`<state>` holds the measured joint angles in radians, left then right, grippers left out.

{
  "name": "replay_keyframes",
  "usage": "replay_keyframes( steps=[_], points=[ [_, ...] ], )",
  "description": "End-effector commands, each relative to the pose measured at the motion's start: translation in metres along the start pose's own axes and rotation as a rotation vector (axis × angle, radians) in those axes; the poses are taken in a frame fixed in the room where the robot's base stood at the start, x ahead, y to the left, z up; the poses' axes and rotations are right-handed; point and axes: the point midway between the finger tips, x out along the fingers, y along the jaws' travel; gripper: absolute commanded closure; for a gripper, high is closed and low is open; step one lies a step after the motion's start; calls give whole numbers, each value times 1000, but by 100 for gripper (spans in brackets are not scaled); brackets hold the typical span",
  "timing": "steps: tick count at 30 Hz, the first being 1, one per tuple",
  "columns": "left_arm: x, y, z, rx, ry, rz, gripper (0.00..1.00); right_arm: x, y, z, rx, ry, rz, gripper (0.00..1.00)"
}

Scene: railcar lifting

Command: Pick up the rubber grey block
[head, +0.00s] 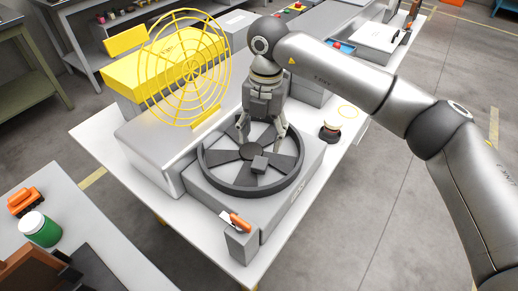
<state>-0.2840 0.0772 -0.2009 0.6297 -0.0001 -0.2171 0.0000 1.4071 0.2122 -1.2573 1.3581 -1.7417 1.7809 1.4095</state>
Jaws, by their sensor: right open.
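My right gripper (262,142) comes down from above over the wheel. Its two fingers are spread apart, one on each side of the hub, and nothing is between them. The block is a little below and in front of the fingertips; I cannot tell whether they touch the wheel. My left gripper is not in view.
A yellow round wire guard (188,68) stands behind the wheel on the grey machine. An orange-handled tool (237,221) lies on a grey post at the front. A black and cream knob (330,130) sits right of the wheel. A green jar (40,229) stands on the left table.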

Motion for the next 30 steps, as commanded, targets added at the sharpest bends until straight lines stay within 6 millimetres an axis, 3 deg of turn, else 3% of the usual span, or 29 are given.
replay_keyframes(
  steps=[4, 14, 20, 24, 30],
  points=[
    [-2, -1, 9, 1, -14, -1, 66, -2, 11, -10, -31, -42, -35, 39],
    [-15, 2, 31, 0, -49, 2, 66, 43, 10, -8, -31, -44, -34, 39],
    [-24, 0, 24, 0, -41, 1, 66, 58, 6, -7, -30, -41, -35, 39],
    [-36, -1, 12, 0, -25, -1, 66, 80, 2, -5, -30, -40, -35, 39],
    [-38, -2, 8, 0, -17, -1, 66, 99, 2, -3, -31, -44, -33, 39]
  ],
)
